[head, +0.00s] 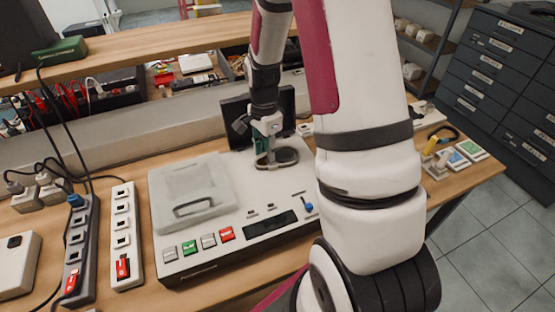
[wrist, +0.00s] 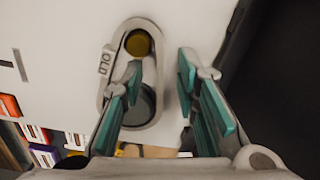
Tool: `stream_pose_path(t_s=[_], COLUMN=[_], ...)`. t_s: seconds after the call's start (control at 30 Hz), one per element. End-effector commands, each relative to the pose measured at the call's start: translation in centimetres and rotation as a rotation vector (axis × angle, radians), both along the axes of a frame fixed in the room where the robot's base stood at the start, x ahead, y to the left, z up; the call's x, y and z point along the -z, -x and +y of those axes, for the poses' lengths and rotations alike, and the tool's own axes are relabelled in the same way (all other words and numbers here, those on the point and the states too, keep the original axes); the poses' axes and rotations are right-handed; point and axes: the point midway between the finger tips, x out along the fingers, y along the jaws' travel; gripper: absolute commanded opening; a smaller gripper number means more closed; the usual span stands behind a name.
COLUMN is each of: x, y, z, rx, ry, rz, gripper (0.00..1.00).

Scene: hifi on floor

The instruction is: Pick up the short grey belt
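The short grey belt (wrist: 158,62) is an oval loop around a yellow pulley (wrist: 138,43) and a dark grey pulley (wrist: 143,100) in the wrist view. It sits on the white top of a device (head: 272,200); in the head view the loop (head: 292,155) lies under my gripper (head: 264,158). My gripper also shows in the wrist view (wrist: 161,72), with teal-padded fingers apart and nothing gripped. The left finger overlaps the loop's inside and the right finger is outside it, with the right strand showing between them. Finger contact and depth cannot be told.
A dark screen (head: 235,118) stands right behind the loop. The device has a raised lidded box (head: 190,190) at left and coloured buttons in front. Power strips (head: 124,235) lie further left. Small parts (head: 440,155) lie on the table at right.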

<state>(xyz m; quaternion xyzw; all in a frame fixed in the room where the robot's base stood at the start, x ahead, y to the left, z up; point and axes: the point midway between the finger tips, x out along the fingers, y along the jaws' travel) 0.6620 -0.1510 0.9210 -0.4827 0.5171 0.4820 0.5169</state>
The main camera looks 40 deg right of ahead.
Motion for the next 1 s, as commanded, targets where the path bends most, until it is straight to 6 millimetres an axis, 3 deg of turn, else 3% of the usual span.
stream_pose_path(t_s=[0.1, 0.23, 0.67, 0.77, 1.0], x=[0.0, 0.0, -0.4, -1.4, -6.0], y=[0.0, 0.0, 0.0, -0.1, -0.2], z=[0.0, 0.0, 0.0, 0.0, 0.0], rx=[0.000, 0.000, 0.001, 0.001, 0.000], ry=[0.000, 0.000, 0.000, 0.001, 0.001], rz=[0.000, 0.000, 0.000, -0.003, -0.005], gripper=[0.26, 0.00, 0.00, 0.00, 0.00])
